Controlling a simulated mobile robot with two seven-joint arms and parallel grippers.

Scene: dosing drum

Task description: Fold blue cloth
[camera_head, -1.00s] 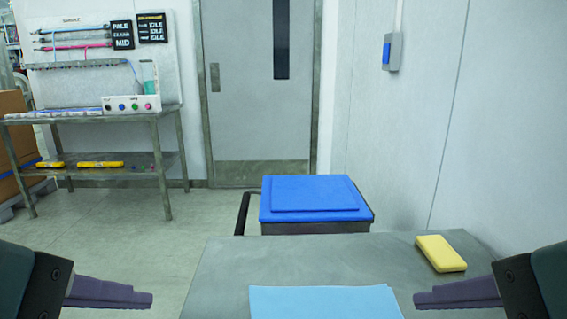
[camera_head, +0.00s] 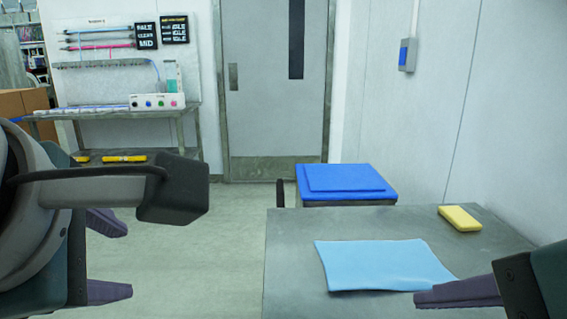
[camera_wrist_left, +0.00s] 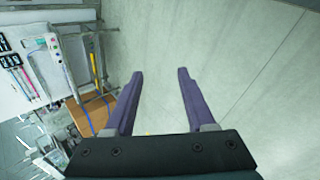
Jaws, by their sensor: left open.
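The light blue cloth (camera_head: 382,265) lies flat and unfolded-looking on the grey metal table (camera_head: 290,275), near its front. Its near edge lifts slightly. My left gripper (camera_head: 128,258) is at the lower left in the head view, open and empty, well left of the table and apart from the cloth. Its two purple fingers also show spread in the left wrist view (camera_wrist_left: 160,74), with only floor between them. My right gripper (camera_head: 425,299) is at the lower right, close to the cloth's near right corner in the picture; only one finger shows clearly, and contact cannot be told.
A blue-topped cart (camera_head: 345,183) stands behind the table. A workbench (camera_head: 125,125) with devices stands at the back left. Open floor (camera_head: 240,235) lies left of the table.

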